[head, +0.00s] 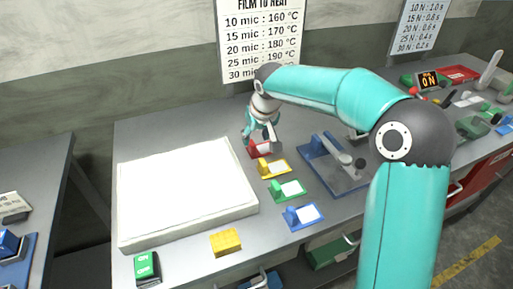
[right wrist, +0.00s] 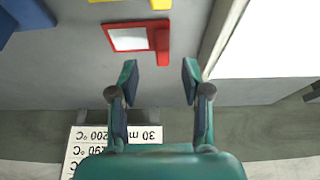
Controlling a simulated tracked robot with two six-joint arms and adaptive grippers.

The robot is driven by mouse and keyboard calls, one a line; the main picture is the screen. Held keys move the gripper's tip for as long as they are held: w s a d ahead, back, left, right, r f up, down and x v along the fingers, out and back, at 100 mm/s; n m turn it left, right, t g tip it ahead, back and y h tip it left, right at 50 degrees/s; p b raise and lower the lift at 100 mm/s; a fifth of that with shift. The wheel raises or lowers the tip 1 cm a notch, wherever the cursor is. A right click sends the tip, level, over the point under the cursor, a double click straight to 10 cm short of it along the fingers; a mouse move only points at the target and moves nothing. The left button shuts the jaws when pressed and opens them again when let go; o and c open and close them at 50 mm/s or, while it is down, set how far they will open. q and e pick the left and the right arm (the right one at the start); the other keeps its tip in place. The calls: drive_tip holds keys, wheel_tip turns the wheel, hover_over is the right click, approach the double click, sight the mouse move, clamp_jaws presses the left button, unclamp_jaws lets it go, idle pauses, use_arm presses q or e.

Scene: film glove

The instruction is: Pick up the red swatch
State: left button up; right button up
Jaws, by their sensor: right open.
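The red swatch (head: 256,151) lies on the grey table at the back, the farthest of a column of coloured swatches. It is a red piece with a pale panel. My right gripper (head: 261,132) is above and just behind it, partly covering it in the head view. In the right wrist view the red swatch (right wrist: 163,45) lies beyond the open fingertips of the right gripper (right wrist: 160,72), roughly in line with the gap. Nothing is between the fingers. My left gripper is not in view.
Yellow (head: 275,170), green (head: 289,190) and blue (head: 304,216) swatches lie nearer than the red one. A large white slab (head: 185,190) is on the left, a blue-based device (head: 335,165) on the right. A yellow block (head: 226,242) lies near the front edge.

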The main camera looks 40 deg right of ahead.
sight(252, 143)
drive_tip(key=shift+w+p+x, duration=0.2)
drive_tip(key=shift+p+x, duration=0.1)
drive_tip(key=shift+x, duration=1.2)
drive_tip(key=shift+w+p+x, duration=0.2)
drive_tip(key=shift+p+x, duration=0.05)
drive_tip(key=shift+x, duration=1.25)
drive_tip(key=shift+a+r, duration=0.1)
drive_tip(key=shift+r, duration=0.05)
clamp_jaws()
